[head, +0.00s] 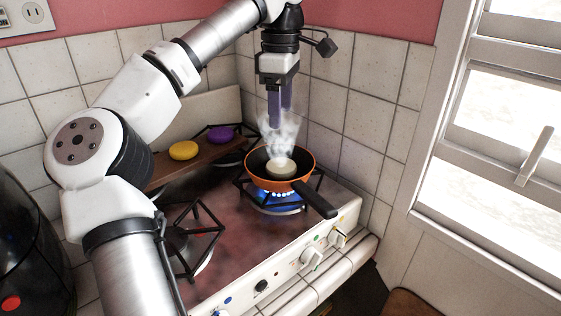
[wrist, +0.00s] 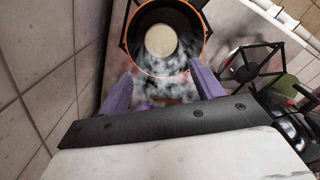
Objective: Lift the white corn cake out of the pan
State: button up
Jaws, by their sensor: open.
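The white corn cake (head: 281,168) lies in the orange pan (head: 309,160), which sits on a lit burner with its black handle pointing to the lower right. In the wrist view the cake (wrist: 161,40) is a pale round disc inside the dark pan (wrist: 204,37). My gripper (head: 280,118) points down above the pan, apart from the cake. Its two purple fingers are spread open and empty, and they also show in the wrist view (wrist: 163,92). Steam partly veils the fingertips and the cake.
An empty burner grate (head: 190,238) is at the front left. Tiled walls stand close behind and right of the pan.

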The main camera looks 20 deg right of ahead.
send_over(279, 164)
jog(key=f, duration=0.7)
jog(key=shift+d, duration=0.2)
jog(key=shift+a+f+p, duration=0.2)
jog(key=shift+f+p, duration=0.85)
jog(key=shift+f, duration=1.65)
jog(key=shift+c, duration=0.4)
jog(key=c, duration=0.6)
jog(key=shift+o, duration=0.2)
jog(key=shift+r, duration=0.15)
notch_tip(279, 164, up, 20)
jog(key=p, duration=0.2)
